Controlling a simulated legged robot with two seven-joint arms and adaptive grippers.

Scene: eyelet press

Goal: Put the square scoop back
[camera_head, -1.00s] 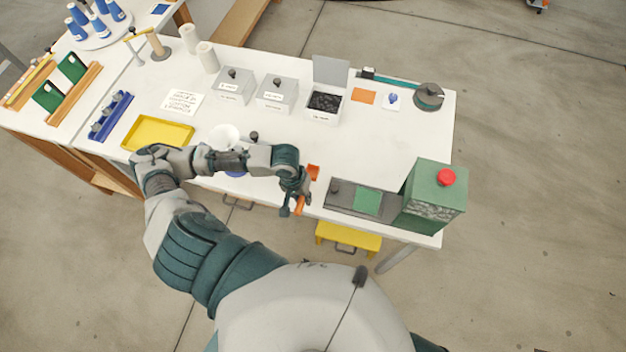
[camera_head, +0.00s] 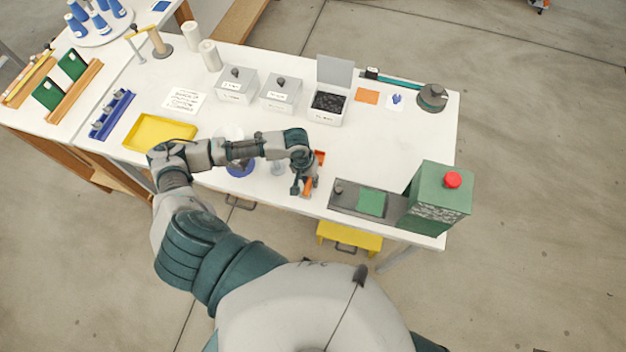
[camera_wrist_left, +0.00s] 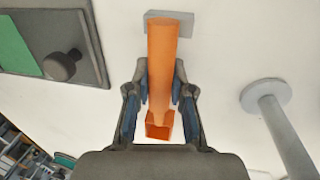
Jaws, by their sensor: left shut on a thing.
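The square scoop is orange, with a long handle (camera_wrist_left: 162,60) and a square open cup (camera_wrist_left: 160,125) in the left wrist view. My left gripper (camera_wrist_left: 160,78) is shut on the scoop, one finger on each side. In the head view my left gripper (camera_head: 300,185) is over the near side of the white table (camera_head: 400,140), left of the press, with the orange scoop (camera_head: 308,187) showing beside it. A small grey block (camera_wrist_left: 184,22) shows behind the handle's far end; I cannot tell whether they touch. My right gripper is not in view.
The green press (camera_head: 435,200) with a red button stands at the right; its dark base (camera_head: 347,198) lies close by. A grey post with a round disc (camera_wrist_left: 266,96) is beside the scoop. A yellow tray (camera_head: 157,132) and lidded grey boxes (camera_head: 237,85) stand farther off.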

